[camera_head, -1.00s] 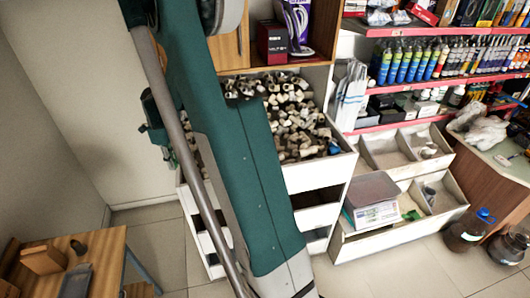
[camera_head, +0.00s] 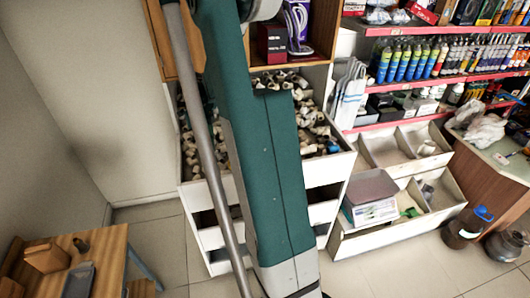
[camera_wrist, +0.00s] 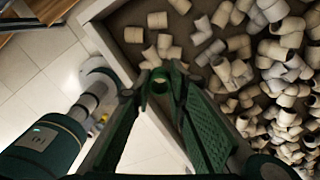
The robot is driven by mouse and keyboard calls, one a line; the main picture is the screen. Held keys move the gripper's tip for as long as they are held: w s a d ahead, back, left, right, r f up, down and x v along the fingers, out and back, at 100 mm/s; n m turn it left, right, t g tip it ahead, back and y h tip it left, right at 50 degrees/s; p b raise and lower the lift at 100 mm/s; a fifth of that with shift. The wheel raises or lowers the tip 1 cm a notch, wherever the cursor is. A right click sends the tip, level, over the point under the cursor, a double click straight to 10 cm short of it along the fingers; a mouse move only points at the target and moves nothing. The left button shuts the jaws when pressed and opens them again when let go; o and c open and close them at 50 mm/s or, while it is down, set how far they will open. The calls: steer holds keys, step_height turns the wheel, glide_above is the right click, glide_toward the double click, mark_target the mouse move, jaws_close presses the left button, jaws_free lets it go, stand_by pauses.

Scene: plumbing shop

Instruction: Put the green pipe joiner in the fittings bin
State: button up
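The height above the bin is hard to tell. In the head view the white fittings bin (camera_head: 328,172) stands in the middle, full of pale fittings. My green arm crosses in front of it and hides its centre; my gripper is hidden there.
A scale (camera_head: 371,198) stands right of the bin, with a small green item (camera_head: 409,213) beside it in a lower tray. Shelves of bottles (camera_head: 412,62) stand at the back right. A wooden table (camera_head: 104,250) is at lower left. A dark jug (camera_head: 466,230) stands at right.

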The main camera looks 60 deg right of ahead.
glide_above(211, 170)
steer(key=shift+f, duration=2.9)
steer(key=shift+w+f, duration=0.1)
steer(key=shift+f+p, duration=0.4)
steer(key=shift+f, duration=1.6)
steer(key=shift+f, duration=0.2)
steer(key=o, duration=0.6)
steer(key=shift+r, duration=0.1)
steer(key=shift+o, duration=0.2)
steer(key=shift+r, duration=0.15)
